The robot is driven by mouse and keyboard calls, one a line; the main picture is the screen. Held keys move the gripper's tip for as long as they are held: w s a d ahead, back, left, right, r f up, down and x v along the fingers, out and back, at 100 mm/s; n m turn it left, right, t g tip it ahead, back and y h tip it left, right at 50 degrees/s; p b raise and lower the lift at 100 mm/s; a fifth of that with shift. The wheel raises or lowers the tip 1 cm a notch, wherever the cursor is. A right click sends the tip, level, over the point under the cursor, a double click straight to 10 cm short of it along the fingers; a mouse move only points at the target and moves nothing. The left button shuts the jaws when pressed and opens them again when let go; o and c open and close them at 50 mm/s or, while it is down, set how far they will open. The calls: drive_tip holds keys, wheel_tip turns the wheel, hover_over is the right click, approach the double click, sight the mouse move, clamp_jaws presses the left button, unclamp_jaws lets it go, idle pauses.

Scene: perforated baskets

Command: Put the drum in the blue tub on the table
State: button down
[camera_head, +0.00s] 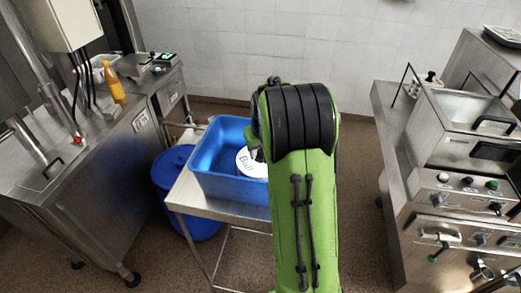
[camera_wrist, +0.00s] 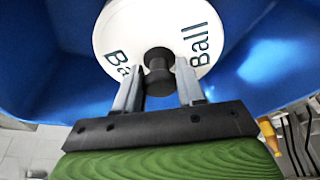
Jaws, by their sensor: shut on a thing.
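The drum (camera_wrist: 135,25) is a white disc with "Ball" lettering and a black knob (camera_wrist: 158,72) at its middle. My gripper (camera_wrist: 159,85) is shut on the knob, with one grey finger on each side. In the head view the drum (camera_head: 245,161) shows inside the blue tub (camera_head: 228,185), partly hidden by my green arm. The blue tub stands on a metal table (camera_head: 190,200), and its blue walls (camera_wrist: 262,75) surround the drum in the wrist view. Whether the drum touches the tub's floor cannot be told.
A round blue bin (camera_head: 170,170) stands on the floor left of the table. A steel counter with an orange bottle (camera_head: 114,84) is at the left. Steel fryer-like equipment (camera_head: 465,130) stands at the right. Floor between table and right equipment is clear.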

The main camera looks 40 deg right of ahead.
drive_tip(key=shift+r, duration=0.15)
drive_tip(key=shift+c, duration=0.6)
unclamp_jaws()
wheel_tip(320, 180, up, 9)
drive_tip(key=p, duration=0.7)
idle(0.6)
